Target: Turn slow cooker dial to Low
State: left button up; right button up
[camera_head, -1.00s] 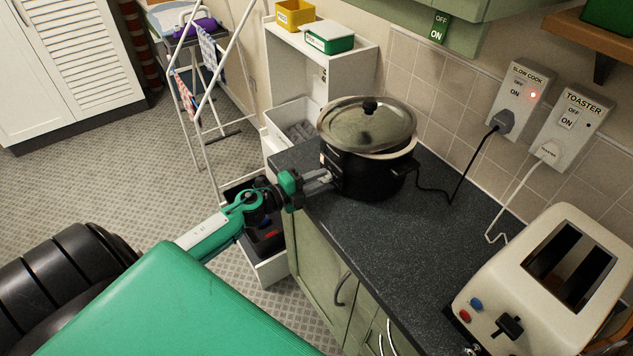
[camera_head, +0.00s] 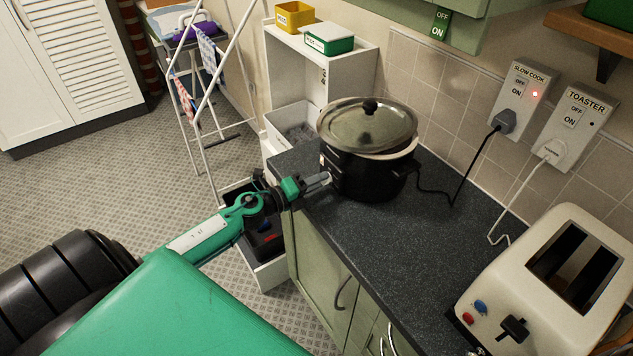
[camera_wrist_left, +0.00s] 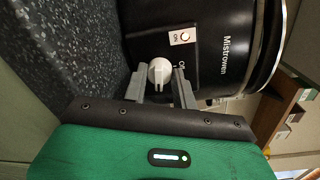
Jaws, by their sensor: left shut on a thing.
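The black slow cooker (camera_head: 372,180) stands on the far end of the dark worktop, its metal lid (camera_head: 367,124) on. My left gripper (camera_head: 328,179) is at the cooker's front. In the left wrist view, the left gripper (camera_wrist_left: 159,80) has a finger on each side of the dial and is shut on it. The dial's setting cannot be read clearly. My right gripper is not in view.
The cooker's cord runs to the SLOW COOK socket (camera_head: 520,98), which shows a red light. A cream toaster (camera_head: 548,285) stands at the worktop's near right. The worktop (camera_head: 400,255) between them is clear. A white shelf unit (camera_head: 350,70) stands behind the cooker.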

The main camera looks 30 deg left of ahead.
pick_arm(q)
jog(key=shift+d+f, duration=0.1)
jog(key=shift+f, duration=0.05)
jog(key=o, duration=1)
jog(key=shift+c, duration=0.2)
jog(key=shift+s, duration=0.1)
jog(key=shift+s+a+b, duration=0.3)
jog(key=shift+s, duration=0.3)
jog(key=b+v, duration=0.3)
jog(key=v, duration=0.9)
jog(key=shift+s, duration=0.2)
